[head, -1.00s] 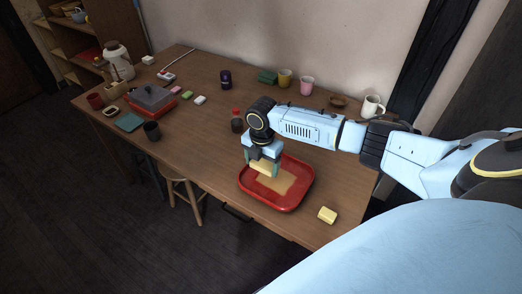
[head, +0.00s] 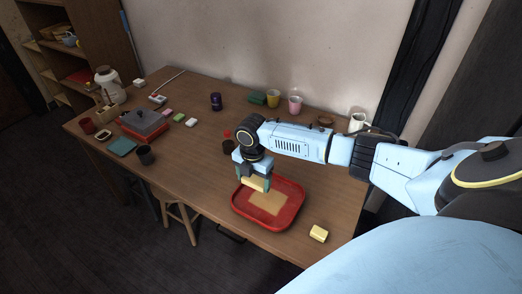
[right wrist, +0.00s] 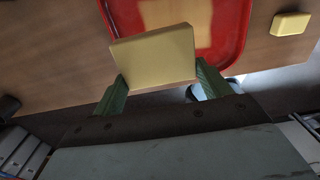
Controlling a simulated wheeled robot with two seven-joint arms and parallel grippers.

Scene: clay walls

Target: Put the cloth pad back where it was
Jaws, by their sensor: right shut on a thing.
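My right gripper (head: 253,178) is shut on a pale yellow, flat block (head: 256,183), which looks like the cloth pad. In the right wrist view the pad (right wrist: 155,57) sits between the two green fingers, slightly tilted. It is held over the near-left part of a red tray (head: 298,211), apparently above its surface. A flat tan patch (head: 269,202) shows on the tray floor; I cannot tell whether it is a sheet or a mark. My left gripper is not in view.
A yellow block (head: 318,233) lies on the table right of the tray. A dark, red-topped bottle (head: 228,145) stands behind my gripper. Cups line the back edge, with a white mug (head: 357,121) at right. The table's middle is fairly clear.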

